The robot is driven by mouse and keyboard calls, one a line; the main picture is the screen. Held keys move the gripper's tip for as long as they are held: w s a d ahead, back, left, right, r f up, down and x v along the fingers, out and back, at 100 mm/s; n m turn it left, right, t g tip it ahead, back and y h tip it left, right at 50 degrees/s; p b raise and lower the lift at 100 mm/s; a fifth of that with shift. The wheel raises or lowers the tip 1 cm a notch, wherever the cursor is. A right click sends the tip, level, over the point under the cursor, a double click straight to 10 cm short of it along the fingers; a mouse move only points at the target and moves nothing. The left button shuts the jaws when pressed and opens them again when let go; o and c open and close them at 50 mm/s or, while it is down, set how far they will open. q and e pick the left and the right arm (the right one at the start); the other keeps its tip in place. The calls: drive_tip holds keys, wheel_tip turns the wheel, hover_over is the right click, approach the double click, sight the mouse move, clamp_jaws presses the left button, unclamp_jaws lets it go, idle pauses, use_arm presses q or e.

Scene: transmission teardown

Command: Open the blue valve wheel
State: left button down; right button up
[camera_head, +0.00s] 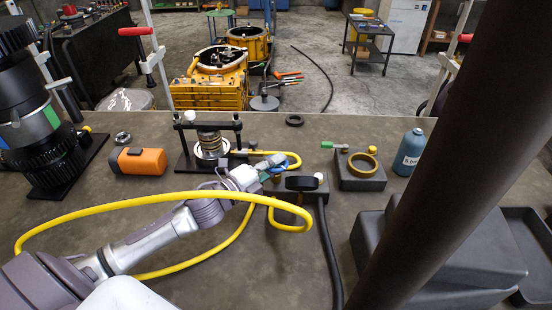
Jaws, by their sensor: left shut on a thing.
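The blue valve wheel (277,168) shows only as a small blue patch at the end of my left gripper, at the middle of the bench. It sits close to a dark valve block (312,192) with a black knob and a white knob. My left gripper (264,173) reaches in from the lower left and is shut on the wheel. Its fingers and wrist hide most of the wheel, so I cannot tell how far it is turned. My right gripper is not in view.
A yellow hose (110,202) loops across my left arm. A black press frame (186,150) stands behind the gripper. An orange box (139,161) lies left; a block with a brass ring (362,165) and a blue-grey bottle (409,153) stand right. Grey cases (440,240) fill the lower right.

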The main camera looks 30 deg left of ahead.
use_arm(q)
drive_tip(key=n+y, duration=0.2)
drive_tip(key=y, duration=0.2)
drive_tip(key=shift+n+t, duration=0.3)
drive_tip(key=shift+t, duration=0.1)
drive_tip(key=shift+n+y, duration=1.1)
drive_tip(key=shift+y, duration=0.8)
drive_tip(key=c, duration=1.5)
unclamp_jaws()
drive_tip(key=shift+o, duration=0.2)
drive_tip(key=s+d, duration=0.1)
drive_tip(key=s, duration=1.1)
